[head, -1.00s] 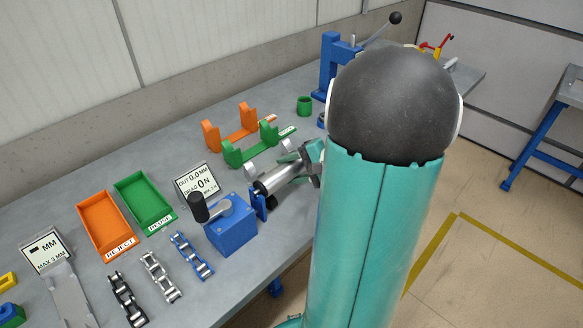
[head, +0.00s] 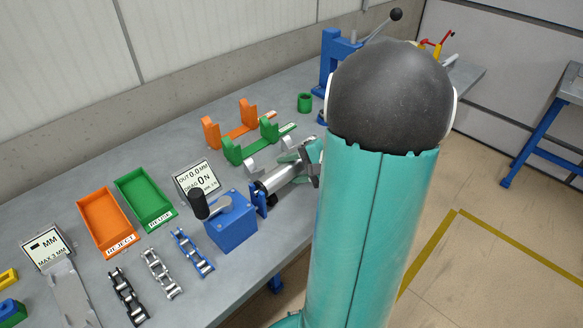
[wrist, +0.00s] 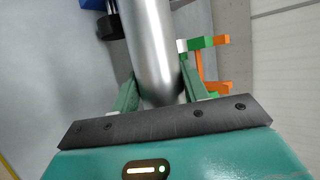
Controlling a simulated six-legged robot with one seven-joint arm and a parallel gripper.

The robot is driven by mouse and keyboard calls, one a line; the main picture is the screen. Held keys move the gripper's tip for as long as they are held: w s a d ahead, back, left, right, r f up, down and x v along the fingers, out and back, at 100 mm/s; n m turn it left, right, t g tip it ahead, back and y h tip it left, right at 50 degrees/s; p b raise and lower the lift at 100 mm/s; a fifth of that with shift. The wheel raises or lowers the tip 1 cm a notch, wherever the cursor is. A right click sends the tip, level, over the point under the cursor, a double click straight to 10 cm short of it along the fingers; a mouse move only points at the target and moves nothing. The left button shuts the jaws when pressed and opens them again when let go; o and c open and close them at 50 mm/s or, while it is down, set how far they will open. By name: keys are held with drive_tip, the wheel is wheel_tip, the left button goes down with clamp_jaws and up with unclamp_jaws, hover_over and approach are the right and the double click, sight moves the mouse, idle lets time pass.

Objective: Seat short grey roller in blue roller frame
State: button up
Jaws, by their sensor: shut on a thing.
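The short grey roller (head: 284,178) is a smooth metal cylinder. My gripper (wrist: 160,95) is shut on it, with green fingers on both sides near one end. In the head view the gripper (head: 310,165) is partly hidden by my arm. The roller's far end is close to a blue upright plate (head: 258,199), apparently part of the blue roller frame, beside the blue crank box. I cannot tell whether the roller touches the plate or sits in it. The rest of the frame is hidden behind the roller and my arm. The roller (wrist: 152,45) fills the upper middle of the wrist view.
The blue crank box (head: 231,224) with a black handle stands left of the roller. A readout sign (head: 196,178) is behind it. Green (head: 240,153) and orange (head: 212,133) cradles stand farther back. Chain pieces (head: 161,274) and two trays (head: 80,208) lie left.

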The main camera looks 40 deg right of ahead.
drive_tip(key=shift+f, duration=0.3)
drive_tip(key=o, duration=0.9)
drive_tip(key=v, duration=1.3)
drive_tip(key=shift+s+d+r, duration=0.15)
drive_tip(key=shift+s+r, duration=0.1)
drive_tip(key=shift+s, duration=0.05)
drive_tip(key=a+r+n+g+h, duration=0.1)
drive_tip(key=a+n, duration=0.4)
drive_tip(key=a, duration=0.5)
drive_tip(key=a+r+n+g+h, duration=0.2)
drive_tip(key=a+n, duration=0.3)
drive_tip(key=a, duration=0.6)
drive_tip(key=a+r+n+g+h, duration=0.1)
drive_tip(key=a+n, duration=0.4)
drive_tip(key=a, duration=0.6)
drive_tip(key=shift+w+r+g+h, duration=0.25)
drive_tip(key=shift+r+g+h, duration=0.15)
drive_tip(key=shift+r+h, duration=0.45)
